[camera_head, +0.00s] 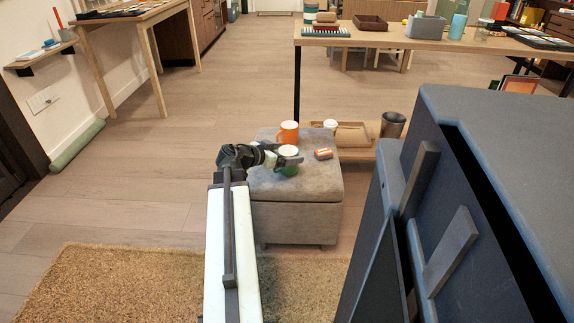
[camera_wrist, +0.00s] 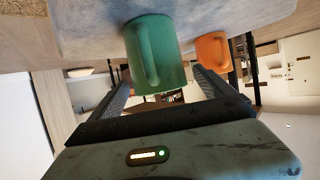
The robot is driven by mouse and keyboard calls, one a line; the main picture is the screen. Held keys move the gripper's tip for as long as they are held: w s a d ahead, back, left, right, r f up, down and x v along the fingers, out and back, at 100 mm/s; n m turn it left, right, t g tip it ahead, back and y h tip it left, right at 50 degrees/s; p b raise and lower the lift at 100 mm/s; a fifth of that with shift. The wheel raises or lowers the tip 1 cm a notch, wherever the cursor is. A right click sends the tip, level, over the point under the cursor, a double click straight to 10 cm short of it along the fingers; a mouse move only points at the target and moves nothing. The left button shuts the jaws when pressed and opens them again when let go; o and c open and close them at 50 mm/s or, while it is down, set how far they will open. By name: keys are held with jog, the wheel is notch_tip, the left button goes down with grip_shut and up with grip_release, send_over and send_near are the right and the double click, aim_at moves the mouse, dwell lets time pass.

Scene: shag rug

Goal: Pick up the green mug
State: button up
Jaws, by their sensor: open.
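The green mug (camera_head: 288,168) stands on the grey ottoman (camera_head: 293,222) in the head view, right beside my gripper (camera_head: 283,160). In the wrist view the green mug (camera_wrist: 155,55) appears upside down, its handle facing the camera. My gripper (camera_wrist: 160,85) is open there, with one finger on each side of the mug. I cannot tell whether either finger touches it. Part of the mug is hidden behind my gripper in the head view.
An orange mug (camera_head: 288,133) stands behind the green mug on the ottoman. A small orange-and-grey object (camera_head: 323,154) lies to the right. A wooden low shelf (camera_head: 356,150) is behind. A dark blue-grey body (camera_head: 490,190) fills the right. A shag rug (camera_head: 100,285) lies in front.

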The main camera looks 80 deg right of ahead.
jog(key=shift+s+d+f, duration=0.15)
jog(key=shift+s+d, duration=0.05)
jog(key=shift+d, duration=0.1)
jog(key=c, duration=1.7)
jog(key=shift+c, duration=0.2)
